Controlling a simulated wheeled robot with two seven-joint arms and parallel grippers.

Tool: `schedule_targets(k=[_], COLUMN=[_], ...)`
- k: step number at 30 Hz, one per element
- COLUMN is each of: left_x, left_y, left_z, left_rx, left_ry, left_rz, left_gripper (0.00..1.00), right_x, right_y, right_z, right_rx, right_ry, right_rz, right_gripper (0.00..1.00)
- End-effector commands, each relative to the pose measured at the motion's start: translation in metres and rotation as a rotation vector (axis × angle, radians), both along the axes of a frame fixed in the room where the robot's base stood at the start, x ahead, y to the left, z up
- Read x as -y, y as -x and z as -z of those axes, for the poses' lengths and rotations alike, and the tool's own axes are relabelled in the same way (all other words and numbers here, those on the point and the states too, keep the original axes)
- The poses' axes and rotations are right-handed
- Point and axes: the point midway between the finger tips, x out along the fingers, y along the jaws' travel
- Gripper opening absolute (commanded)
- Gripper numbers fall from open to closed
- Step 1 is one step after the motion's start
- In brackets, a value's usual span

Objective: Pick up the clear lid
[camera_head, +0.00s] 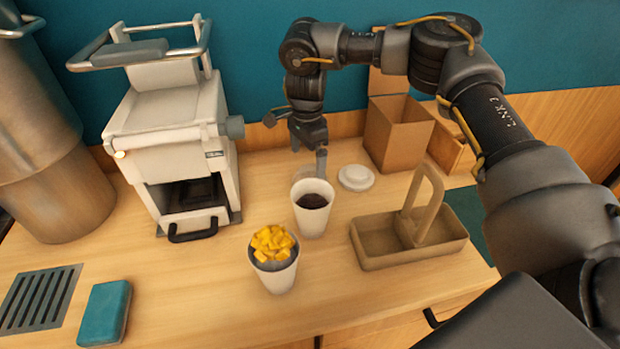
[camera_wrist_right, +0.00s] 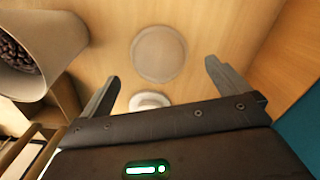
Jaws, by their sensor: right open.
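In the right wrist view, a round translucent lid (camera_wrist_right: 158,53) lies flat on the wooden counter, beyond my fingertips. A smaller-looking white lid (camera_wrist_right: 150,100) shows between the fingers, nearer the palm. My right gripper (camera_wrist_right: 163,72) is open and empty, with a finger on each side of the view. In the head view my right gripper (camera_head: 308,160) points down just behind the cup of dark beans (camera_head: 311,222). The white lid (camera_head: 356,178) lies right of it there. I cannot make out the clear lid in the head view. My left gripper is not in view.
A cup with yellow cubes (camera_head: 273,277) stands in front. A tan carrier (camera_head: 373,258) with a handle is at right, and an open brown box (camera_head: 397,135) stands behind. A white machine (camera_head: 165,130) stands left.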

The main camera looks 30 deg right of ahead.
Motion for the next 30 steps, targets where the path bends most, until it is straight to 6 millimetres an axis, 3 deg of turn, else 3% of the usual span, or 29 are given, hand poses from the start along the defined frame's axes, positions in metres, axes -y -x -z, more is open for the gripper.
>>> schedule_targets(k=[3,10,21,29,30], left_x=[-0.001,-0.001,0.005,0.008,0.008], left_y=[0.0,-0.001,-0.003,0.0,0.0], left_z=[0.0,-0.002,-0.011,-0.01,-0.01], left_rx=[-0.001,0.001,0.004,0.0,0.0], left_ry=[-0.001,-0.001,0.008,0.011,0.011], left_rz=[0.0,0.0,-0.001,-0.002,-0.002], left_gripper=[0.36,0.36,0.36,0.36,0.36], right_x=[0.0,0.0,-0.004,-0.004,-0.004], right_y=[0.0,0.001,0.004,0.003,0.003], right_z=[0.011,0.017,0.063,0.066,0.066], right_rx=[-0.001,0.0,0.0,0.002,0.002], right_ry=[-0.001,0.001,0.0,0.0,0.0], right_rz=[0.0,0.0,0.001,0.001,0.001], right_gripper=[1.0,1.0,1.0,1.0,0.95])
